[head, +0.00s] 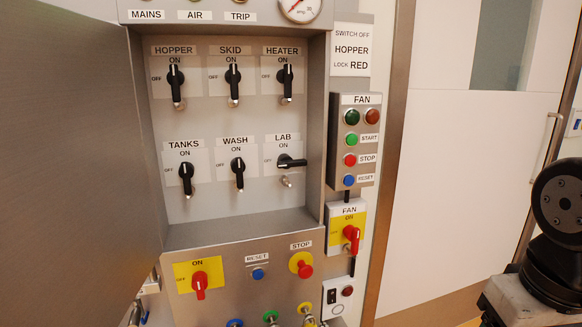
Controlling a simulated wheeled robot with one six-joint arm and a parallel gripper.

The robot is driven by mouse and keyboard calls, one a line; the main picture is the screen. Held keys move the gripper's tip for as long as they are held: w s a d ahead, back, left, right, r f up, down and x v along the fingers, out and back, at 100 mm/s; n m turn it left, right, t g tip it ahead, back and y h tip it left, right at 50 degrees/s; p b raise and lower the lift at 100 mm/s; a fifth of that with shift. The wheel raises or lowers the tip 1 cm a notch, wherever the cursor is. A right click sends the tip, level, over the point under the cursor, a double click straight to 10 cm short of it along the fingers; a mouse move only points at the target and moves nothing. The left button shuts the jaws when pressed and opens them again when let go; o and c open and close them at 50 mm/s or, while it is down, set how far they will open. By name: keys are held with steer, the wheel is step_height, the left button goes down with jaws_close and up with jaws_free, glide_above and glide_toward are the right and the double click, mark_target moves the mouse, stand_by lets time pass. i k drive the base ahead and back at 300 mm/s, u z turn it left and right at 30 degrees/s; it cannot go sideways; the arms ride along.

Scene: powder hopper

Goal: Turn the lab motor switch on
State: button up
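The lab motor switch (291,162) is a black rotary handle on a pale plate, in the lower right of the cabinet's two rows of switches. Its handle lies sideways, its long end to the right. The plate has LAB and ON above the handle and OFF at its left. A small metal fitting (286,181) sits just below it. My gripper is not in view. Part of my arm (556,215) shows at the right edge, well away from the switch.
The other switches, such as the WASH switch (238,172) and HEATER switch (286,82), stand upright. The open cabinet door (70,160) fills the left. The cabinet's right wall and the fan box (352,140) stand right of the lab switch. The space before it looks clear.

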mark_target(285, 161)
steer(key=z, duration=1.9)
steer(key=k, duration=1)
steer(key=u, duration=1.9)
steer(key=i, duration=0.5)
steer(key=z, duration=0.05)
